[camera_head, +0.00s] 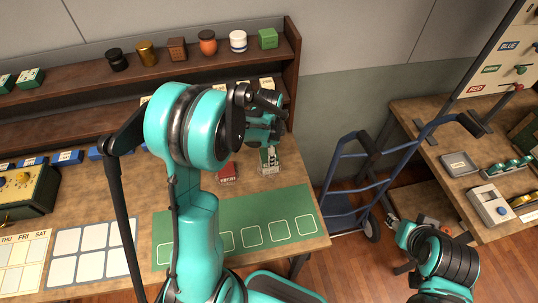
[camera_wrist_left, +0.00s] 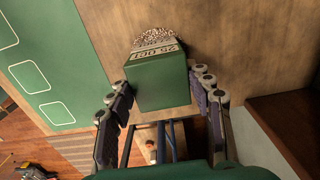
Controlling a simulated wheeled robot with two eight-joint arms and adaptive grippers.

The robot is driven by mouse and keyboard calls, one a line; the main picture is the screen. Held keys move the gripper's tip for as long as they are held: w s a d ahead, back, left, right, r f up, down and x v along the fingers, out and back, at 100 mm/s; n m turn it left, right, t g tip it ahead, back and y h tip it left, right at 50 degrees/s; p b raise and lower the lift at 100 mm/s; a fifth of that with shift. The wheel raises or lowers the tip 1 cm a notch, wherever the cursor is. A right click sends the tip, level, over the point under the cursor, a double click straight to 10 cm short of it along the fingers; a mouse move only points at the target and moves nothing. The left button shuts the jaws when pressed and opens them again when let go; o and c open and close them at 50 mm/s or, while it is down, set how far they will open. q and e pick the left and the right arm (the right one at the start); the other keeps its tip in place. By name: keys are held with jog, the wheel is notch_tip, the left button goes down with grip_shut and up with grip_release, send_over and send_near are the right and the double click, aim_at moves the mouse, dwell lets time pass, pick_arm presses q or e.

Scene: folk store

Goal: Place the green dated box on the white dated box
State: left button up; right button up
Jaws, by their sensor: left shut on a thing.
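A green dated box (camera_wrist_left: 158,84), with a pale date label reading something like "25 OCT", sits between the fingers of my left gripper (camera_wrist_left: 162,103) in the wrist view. In the head view my left gripper (camera_head: 267,147) reaches down at the table's back right, shut on the green box (camera_head: 268,157). Whether the box touches the table is unclear. I cannot make out a white dated box for certain; my left arm hides part of the table and shelf. My right gripper (camera_head: 401,229) hangs at the right, away from the table; its jaw state is unclear.
A red dated box (camera_head: 227,172) stands left of the held box. A green mat (camera_head: 300,199) with outlined squares lies in front. A shelf (camera_head: 215,61) with jars and small boxes stands behind. A blue hand truck (camera_head: 345,175) stands right of the table.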

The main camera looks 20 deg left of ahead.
pick_arm(q)
jog(key=shift+r, duration=0.1)
jog(key=shift+f, duration=0.2)
jog(key=o, duration=1.2)
jog(key=shift+r, duration=0.1)
jog(key=shift+r, duration=0.2)
notch_tip(320, 180, up, 11)
jog(key=p, duration=0.3)
jog(key=s+d+r+n+t, duration=0.2)
jog(key=s+n, duration=0.1)
jog(key=s, duration=0.2)
jog(key=s+d+r+n+t, duration=0.2)
jog(key=s+n, duration=0.2)
jog(key=s, duration=0.1)
jog(key=s+d+r+n+t, duration=0.2)
jog(key=s+n+t, duration=0.1)
jog(key=s, duration=0.2)
jog(key=shift+s+d+r+n, duration=0.1)
jog(key=shift+d+r+n, duration=0.2)
jog(key=shift+r, duration=0.1)
